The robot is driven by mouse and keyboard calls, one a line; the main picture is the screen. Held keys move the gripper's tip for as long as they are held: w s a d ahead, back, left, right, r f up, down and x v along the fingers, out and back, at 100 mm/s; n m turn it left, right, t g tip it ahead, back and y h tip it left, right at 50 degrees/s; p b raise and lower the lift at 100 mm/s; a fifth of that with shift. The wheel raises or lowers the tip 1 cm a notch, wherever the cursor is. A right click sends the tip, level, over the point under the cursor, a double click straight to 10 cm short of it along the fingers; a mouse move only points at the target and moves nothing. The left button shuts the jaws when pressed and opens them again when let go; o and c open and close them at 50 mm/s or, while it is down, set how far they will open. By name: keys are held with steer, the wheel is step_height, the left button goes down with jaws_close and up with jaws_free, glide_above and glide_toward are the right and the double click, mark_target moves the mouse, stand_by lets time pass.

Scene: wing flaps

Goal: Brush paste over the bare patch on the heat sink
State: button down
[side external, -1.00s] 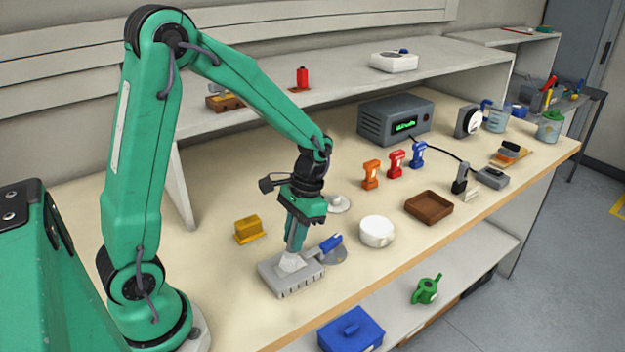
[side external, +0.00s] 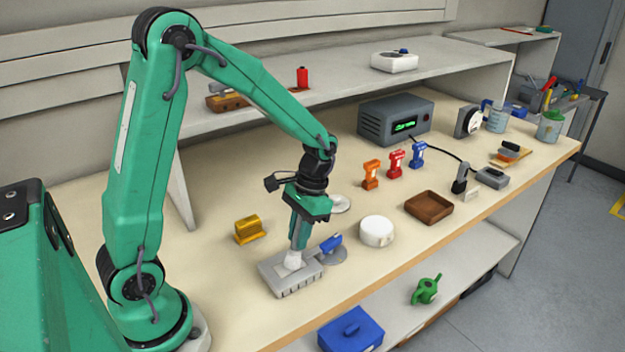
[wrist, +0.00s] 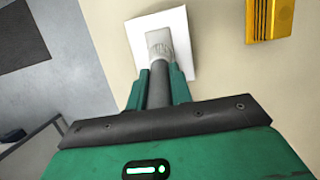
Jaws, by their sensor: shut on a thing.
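The heat sink (side external: 291,284) is a pale grey slotted block on the bench near the front edge, below my gripper. My gripper (side external: 299,238) points down over it, shut on a grey brush (side external: 294,259) whose pale tip is at the block's top. In the wrist view, the brush (wrist: 158,42) sticks out between my gripper's fingers (wrist: 158,85) over a white square surface, which I take to be the heat sink's top (wrist: 182,20). The brush hides part of that surface. I cannot tell paste from bare patch, or whether the tip touches.
A blue-handled object (side external: 331,243) lies close beside the block on the right, and a round white container (side external: 376,231) stands further right. A yellow block (side external: 248,229) sits behind left. A brown tray (side external: 429,206) and several coloured bottle-like items stand further right. The front bench edge is close.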

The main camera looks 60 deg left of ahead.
steer(key=shift+s, duration=0.1)
steer(key=shift+s, duration=1.1)
steer(key=shift+w, duration=0.1)
steer(key=shift+w, duration=1.15)
steer(key=shift+s, duration=0.1)
steer(key=shift+s, duration=1.15)
steer(key=shift+w, duration=0.1)
steer(key=shift+w, duration=1.15)
